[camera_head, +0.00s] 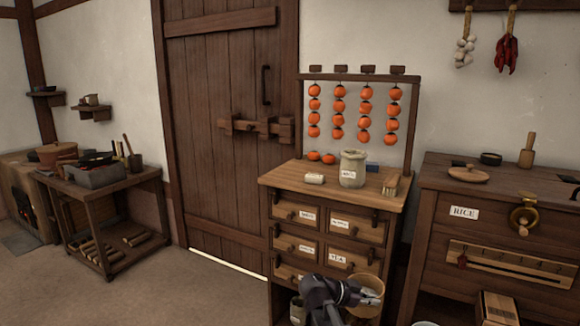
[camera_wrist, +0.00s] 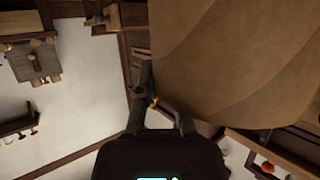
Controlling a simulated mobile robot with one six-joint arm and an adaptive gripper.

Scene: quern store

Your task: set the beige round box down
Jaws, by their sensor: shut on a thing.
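The beige round box (camera_head: 370,287) is in front of the small drawer chest, low in the head view. It is held at its left side by my gripper (camera_head: 362,296), which is shut on it. The box looks tilted toward the camera, with its round top edge showing. In the wrist view the box (camera_wrist: 235,60) fills the upper right as a large tan surface. My gripper (camera_wrist: 165,103) shows there at the lower middle, against the box's lower left edge. I cannot tell whether anything touches the box from below.
The rice cabinet (camera_head: 428,213) stands at right. A tool bench (camera_head: 145,175) stands at left. Open floor (camera_head: 190,290) lies at front left.

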